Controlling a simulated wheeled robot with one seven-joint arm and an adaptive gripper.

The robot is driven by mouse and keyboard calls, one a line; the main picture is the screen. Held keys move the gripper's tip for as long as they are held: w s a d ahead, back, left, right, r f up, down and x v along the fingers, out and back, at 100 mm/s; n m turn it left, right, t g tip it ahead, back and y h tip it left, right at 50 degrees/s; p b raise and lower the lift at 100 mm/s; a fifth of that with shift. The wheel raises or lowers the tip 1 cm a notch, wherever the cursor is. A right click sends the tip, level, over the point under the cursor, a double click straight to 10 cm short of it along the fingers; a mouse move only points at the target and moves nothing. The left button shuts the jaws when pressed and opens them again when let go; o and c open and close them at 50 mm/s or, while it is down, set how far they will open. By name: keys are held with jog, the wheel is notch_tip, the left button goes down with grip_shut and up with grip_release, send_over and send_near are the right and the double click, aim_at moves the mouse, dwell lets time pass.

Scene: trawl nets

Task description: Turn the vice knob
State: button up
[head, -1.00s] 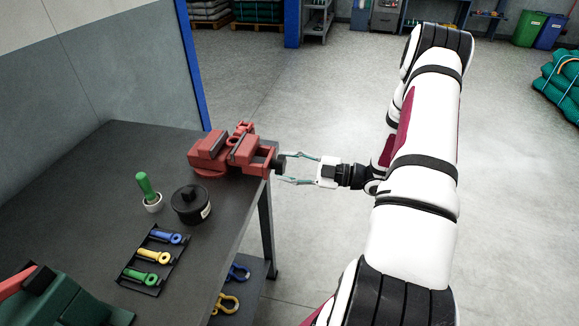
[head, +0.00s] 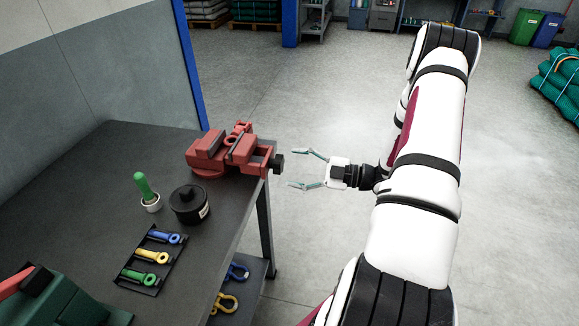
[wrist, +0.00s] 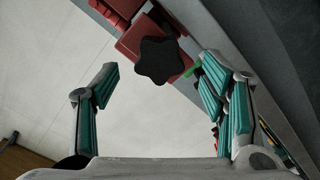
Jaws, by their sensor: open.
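The red vice (head: 228,152) sits at the far right corner of the dark workbench. Its black knob (head: 277,163) sticks out past the bench edge on the right. In the wrist view the knob (wrist: 159,61) is a dark lobed shape in front of the red vice body (wrist: 142,36), beyond the fingertips and roughly between them. My gripper (head: 292,169) is open and empty, in the air to the right of the knob. A small gap separates the fingertips from the knob in the head view. In the wrist view the spread fingers (wrist: 157,84) are also apart from it.
Shackles (head: 228,303) lie on the lower shelf. The floor (head: 330,110) around my arm is clear.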

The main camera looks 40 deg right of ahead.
jog(key=v, duration=0.9)
jog(key=shift+s+d, duration=0.1)
jog(key=a+r+n+g, duration=0.7)
jog(key=a+n, duration=0.3)
jog(key=n, duration=0.3)
jog(key=a+r+n+g, duration=0.6)
jog(key=a+r+n, duration=0.2)
jog(key=a+n, duration=0.3)
jog(key=s+a+r+n+t+h, duration=0.1)
jog(key=s+a+r+n+h, duration=0.2)
jog(key=n, duration=1.3)
jog(key=s+a+r+n+t+h, duration=0.2)
jog(key=s+r+n+h, duration=0.4)
jog(key=n, duration=0.9)
jog(key=s+a+h, duration=0.1)
jog(key=s+h, duration=0.1)
jog(key=s, duration=0.1)
jog(key=shift+a+r+n, duration=0.3)
jog(key=shift+r+n, duration=0.1)
